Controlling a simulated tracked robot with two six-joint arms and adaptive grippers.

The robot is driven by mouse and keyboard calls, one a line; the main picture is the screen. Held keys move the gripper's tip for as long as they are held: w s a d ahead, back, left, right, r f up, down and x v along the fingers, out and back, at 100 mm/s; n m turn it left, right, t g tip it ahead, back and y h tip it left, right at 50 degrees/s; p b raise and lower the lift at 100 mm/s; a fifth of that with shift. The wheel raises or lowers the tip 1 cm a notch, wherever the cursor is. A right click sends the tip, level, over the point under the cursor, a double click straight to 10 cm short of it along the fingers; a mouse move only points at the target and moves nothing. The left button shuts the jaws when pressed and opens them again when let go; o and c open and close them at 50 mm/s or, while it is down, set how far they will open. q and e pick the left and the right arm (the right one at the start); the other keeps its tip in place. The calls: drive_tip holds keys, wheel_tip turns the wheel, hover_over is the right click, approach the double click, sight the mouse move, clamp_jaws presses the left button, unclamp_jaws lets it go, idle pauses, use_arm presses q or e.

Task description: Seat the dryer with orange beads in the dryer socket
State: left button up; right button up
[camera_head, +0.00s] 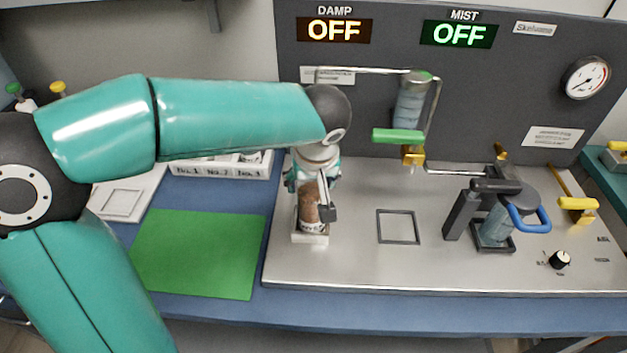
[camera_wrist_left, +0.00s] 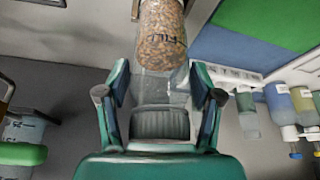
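The dryer with orange beads (camera_head: 310,208) stands upright at the left end of the steel panel; its beads look brownish orange. In the left wrist view the bead-filled dryer (camera_wrist_left: 162,35) is at the top, with a clear part between my fingers. My left gripper (camera_head: 316,196) reaches down around it from above. In the wrist view the fingers of my left gripper (camera_wrist_left: 160,92) lie against both sides of the clear part. The dryer's lower end meets the pale square dryer socket (camera_head: 311,238); I cannot tell whether it is fully down. My right gripper is not in view.
A square frame (camera_head: 398,227) is bare to the right. Beyond it stands a clamped vessel with a blue handle (camera_head: 530,218). A vessel over a green handle (camera_head: 398,136) hangs behind. A green mat (camera_head: 200,252) lies empty at left, near a labelled white rack (camera_head: 222,170).

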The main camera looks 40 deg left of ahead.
use_arm(q)
drive_tip(key=shift+o, duration=0.7)
drive_tip(key=shift+r, duration=0.1)
drive_tip(key=v, duration=1.2)
